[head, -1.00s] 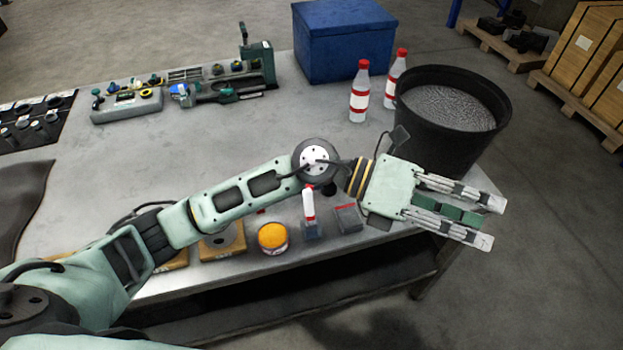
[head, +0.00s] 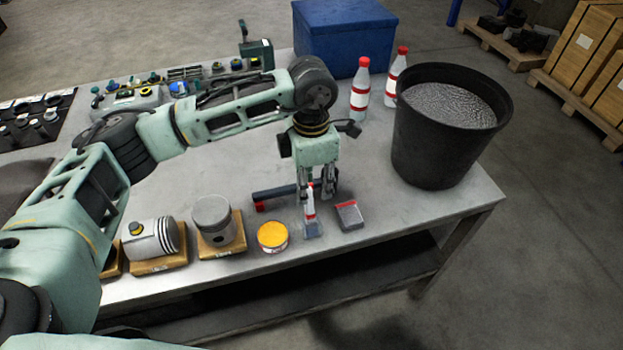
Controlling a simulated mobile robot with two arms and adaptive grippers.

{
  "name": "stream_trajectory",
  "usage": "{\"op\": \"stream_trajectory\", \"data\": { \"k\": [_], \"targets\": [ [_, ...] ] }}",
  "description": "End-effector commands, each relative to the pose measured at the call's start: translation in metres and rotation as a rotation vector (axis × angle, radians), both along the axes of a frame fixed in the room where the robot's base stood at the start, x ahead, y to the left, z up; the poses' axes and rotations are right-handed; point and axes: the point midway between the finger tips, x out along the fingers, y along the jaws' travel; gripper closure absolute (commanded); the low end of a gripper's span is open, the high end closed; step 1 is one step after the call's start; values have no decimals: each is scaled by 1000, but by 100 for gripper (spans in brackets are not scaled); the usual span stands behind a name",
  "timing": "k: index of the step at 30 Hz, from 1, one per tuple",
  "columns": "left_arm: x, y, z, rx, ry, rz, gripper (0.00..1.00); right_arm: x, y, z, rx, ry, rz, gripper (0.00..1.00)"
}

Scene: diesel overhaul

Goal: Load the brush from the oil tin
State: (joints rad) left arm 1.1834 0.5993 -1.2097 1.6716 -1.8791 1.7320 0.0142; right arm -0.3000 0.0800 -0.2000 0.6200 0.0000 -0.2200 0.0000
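The brush (head: 310,203), with a white handle and a red band, stands upright with its lower end at a small grey block (head: 312,231) near the table's front edge. A short round tin with a yellow top (head: 272,236), which looks like the oil tin, stands just left of it. My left gripper (head: 316,194) points down beside and seemingly just behind the brush handle. Its fingers are apart, and I see no grip on the brush. The handle partly hides one finger. My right gripper is not in view.
A grey box with a red edge (head: 348,216) sits right of the brush. A dark bar with a red end (head: 274,195) lies behind. A piston (head: 213,222) and a canister (head: 152,238) stand left. A black bucket (head: 440,150) and bottles (head: 359,92) stand right.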

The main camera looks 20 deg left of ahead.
Motion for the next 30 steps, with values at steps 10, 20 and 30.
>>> {"op": "stream_trajectory", "data": {
  "k": [10, 20, 30],
  "targets": [
    [-1, -1, -44, -2, 3, -2, 66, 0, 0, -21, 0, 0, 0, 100],
    [-2, -1, -78, -2, 5, -2, 66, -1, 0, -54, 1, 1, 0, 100],
    [-1, -1, -78, -2, 3, -2, 66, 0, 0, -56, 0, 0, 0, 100]
  ]
}}
